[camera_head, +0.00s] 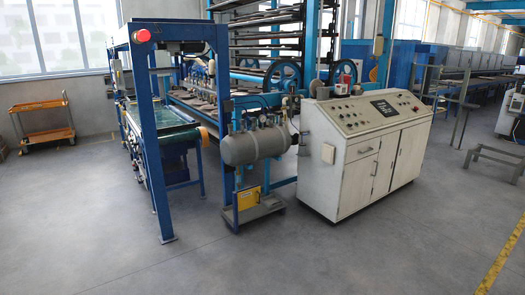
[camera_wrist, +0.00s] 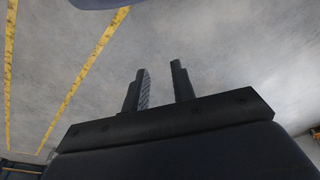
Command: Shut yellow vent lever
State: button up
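The yellow vent lever cannot be made out for certain. A grey cylindrical tank (camera_head: 255,144) with small fittings on top stands left of the control cabinet in the head view. A yellow box (camera_head: 248,199) sits below the tank on its stand; small parts around it are too small to tell apart. My gripper (camera_wrist: 162,75) shows in the wrist view with its two fingers apart and nothing between them. Grey floor lies beyond the fingers. My gripper does not show in the head view, and no part of the tank shows in the wrist view.
A white control cabinet (camera_head: 362,150) stands right of the tank. A blue frame (camera_head: 155,150) with a red button and a green conveyor (camera_head: 160,125) stand left. An orange cart (camera_head: 42,122) is far left. The foreground floor (camera_head: 250,265) is clear.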

jog(key=w+r+n, duration=0.1)
jog(key=w+r, duration=0.1)
jog(key=w, duration=0.1)
jog(key=w+a+r+n+h+b, duration=0.1)
jog(key=w+r, duration=0.1)
jog(key=w, duration=0.2)
jog(key=w+r+n, duration=0.1)
jog(key=w+r, duration=0.1)
jog(key=w, duration=0.2)
jog(key=shift+a+r+n+b, duration=0.1)
jog(key=shift+a+n+b, duration=0.1)
jog(key=shift+n+b, duration=0.15)
grip_shut()
jog(key=w+a+r+n+h, duration=0.1)
jog(key=w+a+r, duration=0.1)
jog(key=w, duration=0.4)
jog(key=w+a+r+n+h+b, duration=0.1)
jog(key=w+a+r+n, duration=0.1)
jog(key=w, duration=0.4)
notch_tip(320, 180, up, 2)
jog(key=shift+a+r+h, duration=0.1)
jog(key=shift+a+h, duration=0.2)
jog(key=shift+a, duration=0.3)
jog(key=shift+w+n, duration=0.1)
jog(key=shift+n, duration=0.15)
